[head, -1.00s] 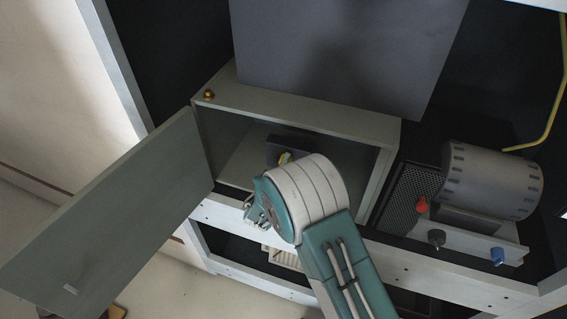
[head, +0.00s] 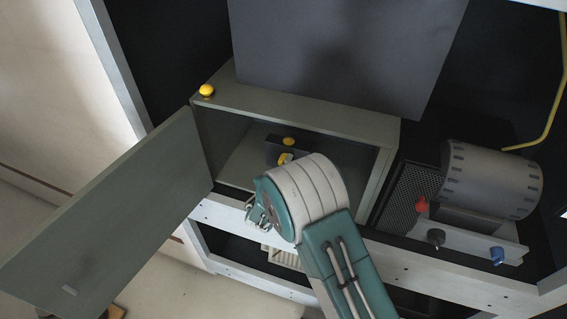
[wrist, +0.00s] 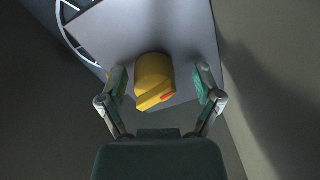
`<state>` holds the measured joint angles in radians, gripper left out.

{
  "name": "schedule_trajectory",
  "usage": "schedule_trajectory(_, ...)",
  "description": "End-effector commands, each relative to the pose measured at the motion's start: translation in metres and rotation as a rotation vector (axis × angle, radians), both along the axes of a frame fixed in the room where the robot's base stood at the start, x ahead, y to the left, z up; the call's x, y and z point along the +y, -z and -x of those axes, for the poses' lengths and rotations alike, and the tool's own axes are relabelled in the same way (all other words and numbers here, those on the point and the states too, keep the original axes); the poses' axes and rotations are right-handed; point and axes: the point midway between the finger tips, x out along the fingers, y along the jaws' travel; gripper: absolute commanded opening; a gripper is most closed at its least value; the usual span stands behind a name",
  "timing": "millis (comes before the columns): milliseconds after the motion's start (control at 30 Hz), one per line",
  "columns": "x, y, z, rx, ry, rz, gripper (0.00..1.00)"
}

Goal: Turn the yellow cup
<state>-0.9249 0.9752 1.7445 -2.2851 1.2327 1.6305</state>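The yellow cup (wrist: 155,80) is a rounded yellow knob with a ridge and a red mark, on a grey plate (wrist: 196,35) in the wrist view. My gripper (wrist: 161,74) is open, with one finger on each side of the cup and a visible gap to both. In the head view, a small part of the cup (head: 285,158) shows inside the open grey cabinet (head: 365,125), just beyond my arm's wrist.
The cabinet door (head: 110,215) hangs open at left. A yellow lamp (head: 207,90) sits on the cabinet top, and another yellow dome (head: 288,141) is inside. At right are a grey cylinder (head: 492,180) and red (head: 421,205), black (head: 436,238) and blue (head: 497,256) knobs.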

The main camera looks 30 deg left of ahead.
Motion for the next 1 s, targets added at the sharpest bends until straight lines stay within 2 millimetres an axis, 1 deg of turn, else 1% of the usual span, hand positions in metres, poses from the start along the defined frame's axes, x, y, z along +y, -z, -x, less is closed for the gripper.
schedule_trajectory(267,0.002,-0.004,0.0,-0.007,-0.002,-0.004,0.87)
schedule_trajectory(367,0.002,-0.004,0.005,-0.007,-0.003,-0.004,0.87)
schedule_trajectory(467,0.001,-0.005,0.018,-0.006,-0.006,-0.004,0.87)
schedule_trajectory(800,-0.009,-0.006,0.087,-0.004,-0.005,-0.003,0.87)
schedule_trajectory(900,-0.011,-0.006,0.103,-0.005,-0.004,-0.002,0.87)
schedule_trajectory(1000,-0.012,-0.006,0.113,-0.003,-0.004,-0.002,0.87)
